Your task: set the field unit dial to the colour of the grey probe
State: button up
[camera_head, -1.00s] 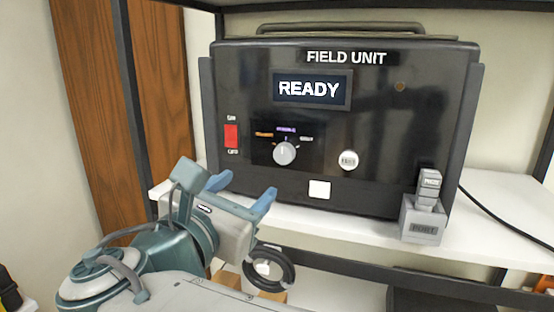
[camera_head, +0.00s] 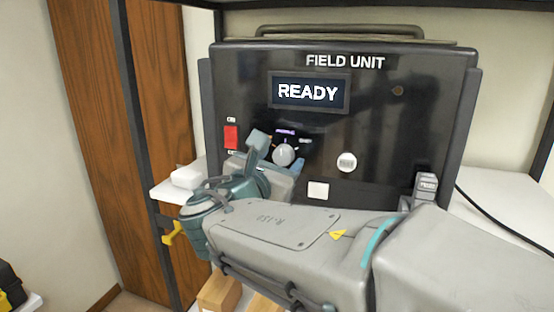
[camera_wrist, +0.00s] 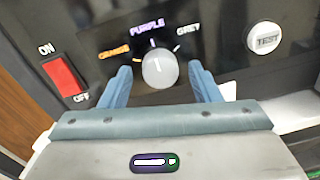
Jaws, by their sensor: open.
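The field unit (camera_head: 320,130) is a black box on a shelf, its screen (camera_head: 308,92) reading READY. Its dial (camera_wrist: 159,68) is a round pale knob, labelled ORANGE, PURPLE and GREY from left to right. Its mark points up, roughly at PURPLE (camera_wrist: 147,29). The dial also shows in the head view (camera_head: 284,155). My gripper (camera_wrist: 160,72) is open, with one blue finger on each side of the dial; I cannot tell whether they touch it. The grey probe (camera_head: 426,186) stands at the unit's lower right, its lower part and base hidden by my arm.
A red ON/OFF switch (camera_wrist: 64,77) is left of the dial. A white round TEST button (camera_wrist: 264,38) is to its right. A white square (camera_head: 318,190) sits below. A black cable (camera_head: 500,225) crosses the shelf at right.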

jog(key=shift+c, duration=0.4)
jog(key=c, duration=0.9)
jog(key=shift+f+b, duration=0.15)
jog(key=shift+b, duration=0.25)
jog(key=m+b, duration=0.2)
jog(key=b, duration=0.1)
jog(key=shift+f+m+b, duration=0.15)
jog(key=shift+m+b, duration=0.25)
jog(key=m+b, duration=0.2)
jog(key=b, duration=0.1)
jog(key=shift+m, duration=0.4)
jog(key=m+b, duration=0.3)
jog(key=b, duration=0.1)
jog(key=shift+r+m+y+b, duration=0.15)
jog(key=shift+m+y+b, duration=0.05)
jog(key=shift+m+b, duration=0.6)
jog(key=shift+r+m+y+b, duration=0.15)
jog(key=shift+m+y+b, duration=0.05)
jog(key=shift+m+b, duration=0.55)
